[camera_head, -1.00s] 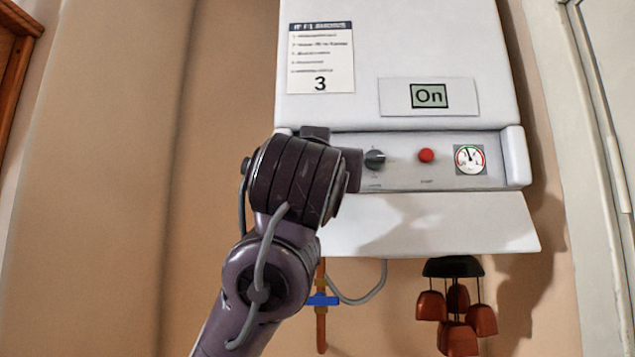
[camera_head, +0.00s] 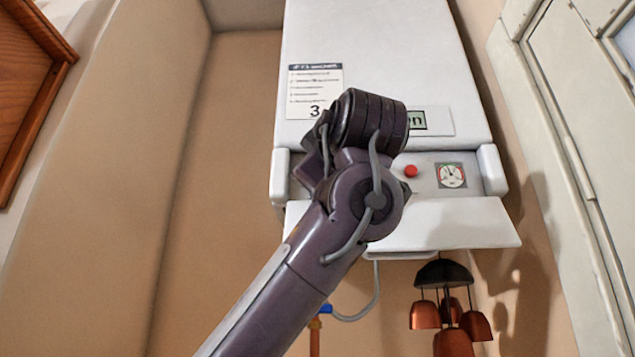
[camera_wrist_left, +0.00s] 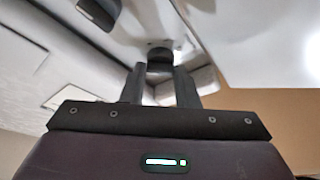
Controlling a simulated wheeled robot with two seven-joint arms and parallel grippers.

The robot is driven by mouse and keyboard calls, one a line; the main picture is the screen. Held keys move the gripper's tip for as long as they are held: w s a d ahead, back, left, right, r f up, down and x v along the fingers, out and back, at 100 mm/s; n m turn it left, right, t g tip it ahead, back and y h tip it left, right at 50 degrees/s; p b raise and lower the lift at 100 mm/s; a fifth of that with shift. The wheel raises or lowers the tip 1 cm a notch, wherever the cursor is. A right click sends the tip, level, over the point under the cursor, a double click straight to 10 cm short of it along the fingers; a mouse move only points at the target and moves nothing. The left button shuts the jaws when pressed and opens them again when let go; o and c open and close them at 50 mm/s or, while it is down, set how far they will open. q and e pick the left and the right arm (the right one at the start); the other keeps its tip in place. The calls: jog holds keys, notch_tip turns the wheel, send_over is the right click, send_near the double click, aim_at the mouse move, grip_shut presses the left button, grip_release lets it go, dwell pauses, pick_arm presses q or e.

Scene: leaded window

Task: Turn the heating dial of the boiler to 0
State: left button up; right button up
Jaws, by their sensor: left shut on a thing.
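The white boiler (camera_head: 385,45) hangs on the wall in the head view, its control strip below the cover. My left wrist and forearm cover the left part of that strip, so the dial and its pointer are hidden there. In the left wrist view my left gripper (camera_wrist_left: 163,80) is shut on a dark round dial knob (camera_wrist_left: 160,56) on the light panel. The knob sits between the two fingertips. Its scale and setting cannot be read, and its label does not show. My right gripper is not in view.
A red button (camera_head: 411,171) and a round gauge (camera_head: 451,175) are right of my wrist. The display (camera_head: 416,120) is partly covered. Copper-coloured bells (camera_head: 450,316) hang below the boiler at right. A pale door (camera_head: 575,120) stands further right.

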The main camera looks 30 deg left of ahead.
pick_arm(q)
jog(key=shift+d+r+n+g, duration=0.1)
jog(key=shift+n+g, duration=0.4)
jog(key=shift+n, duration=0.7)
jog(key=shift+r+n+g, duration=0.1)
jog(key=shift+n+g, duration=0.2)
jog(key=shift+n, duration=0.7)
jog(key=n, duration=0.2)
jog(key=n+g+h+p, duration=0.1)
jog(key=n, duration=0.1)
jog(key=shift+r+g, duration=0.2)
jog(key=shift+g, duration=0.1)
jog(key=shift+n, duration=0.4)
jog(key=o, duration=1)
jog(key=shift+w+f, duration=0.1)
jog(key=shift+w, duration=0.05)
jog(key=shift+c, duration=0.2)
